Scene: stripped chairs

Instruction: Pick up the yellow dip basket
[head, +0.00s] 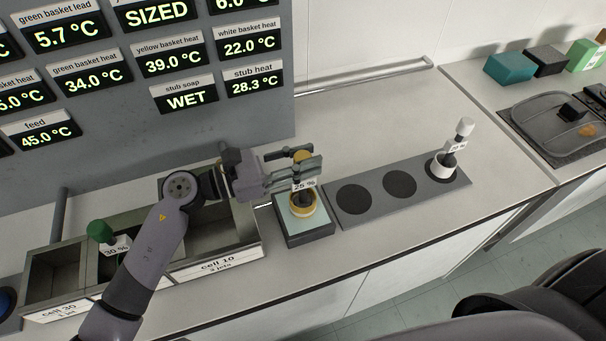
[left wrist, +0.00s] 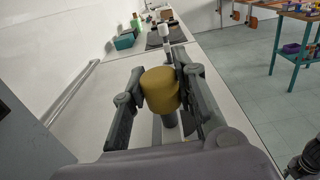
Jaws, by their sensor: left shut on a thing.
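The yellow dip basket (head: 303,206) has a yellow ring at its base, a dark stem and a 25 % tag. It is upright over a small square stand with a pale top (head: 290,231); I cannot tell whether it touches that top. My left gripper (head: 304,172) is shut on its yellow knob, which fills the space between the fingers in the left wrist view (left wrist: 161,90). The fingers hide part of the stem. My right gripper is not clearly in view.
A grey plate with dark round spots (head: 376,188) lies to the right, with a white basket (head: 443,167) at its far end. Metal cells (head: 216,240) and a green-knobbed basket (head: 100,231) are to the left. A display panel (head: 140,100) stands behind. Dark chairs (head: 540,300) are front right.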

